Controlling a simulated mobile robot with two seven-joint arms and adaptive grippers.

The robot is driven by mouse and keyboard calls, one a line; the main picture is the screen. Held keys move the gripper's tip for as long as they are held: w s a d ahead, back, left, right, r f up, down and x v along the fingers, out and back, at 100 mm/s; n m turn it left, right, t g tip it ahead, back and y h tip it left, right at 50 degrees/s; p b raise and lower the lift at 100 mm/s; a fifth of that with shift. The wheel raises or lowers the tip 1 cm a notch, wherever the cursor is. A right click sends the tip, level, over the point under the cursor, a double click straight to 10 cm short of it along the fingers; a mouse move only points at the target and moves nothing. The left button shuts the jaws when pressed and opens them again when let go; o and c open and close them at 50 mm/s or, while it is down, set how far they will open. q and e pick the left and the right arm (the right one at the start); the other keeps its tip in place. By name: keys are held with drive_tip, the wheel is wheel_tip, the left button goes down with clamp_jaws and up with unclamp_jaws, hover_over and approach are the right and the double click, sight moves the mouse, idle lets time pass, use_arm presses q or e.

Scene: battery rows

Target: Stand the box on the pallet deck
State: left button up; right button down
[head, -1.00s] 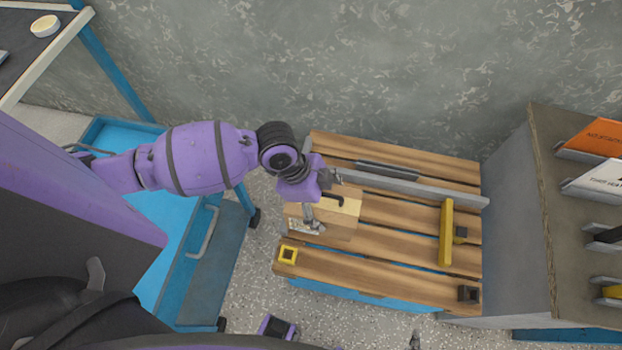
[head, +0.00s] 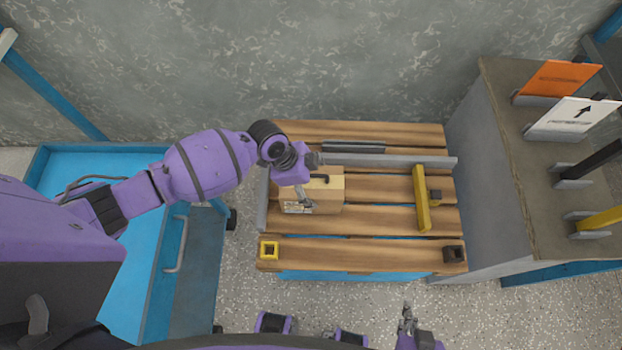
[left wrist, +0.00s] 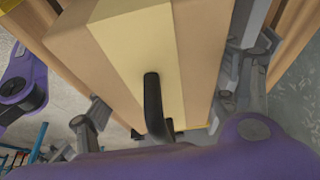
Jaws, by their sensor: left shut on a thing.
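The box (head: 328,204) is tan cardboard with a paler strip and a black handle on top. It is upright over the left part of the wooden pallet deck (head: 370,249); I cannot tell whether its underside touches the planks. My left gripper (head: 312,190) is shut on the box, its fingers on opposite sides. In the left wrist view the box (left wrist: 195,60) fills the middle, between the fingers, its handle close to the camera. My right gripper (head: 407,318) is low in the head view, apart from the pallet; its jaws are too small to read.
A grey rail (head: 390,160) runs along the deck's back and another (head: 262,200) along its left edge. A yellow bar (head: 421,198) lies on the right. A yellow square socket (head: 268,250) and a dark one (head: 453,254) mark the front corners. A grey cabinet (head: 480,190) stands right.

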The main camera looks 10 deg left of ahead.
use_arm(q)
drive_tip(key=shift+w+d, duration=0.1)
drive_tip(key=shift+w, duration=0.15)
drive_tip(key=o, duration=2.1)
drive_tip(key=shift+s+f, duration=0.15)
drive_tip(key=shift+s, duration=0.05)
drive_tip(key=p+v, duration=0.1)
drive_tip(key=v, duration=1.1)
drive_tip(key=shift+s, duration=0.1)
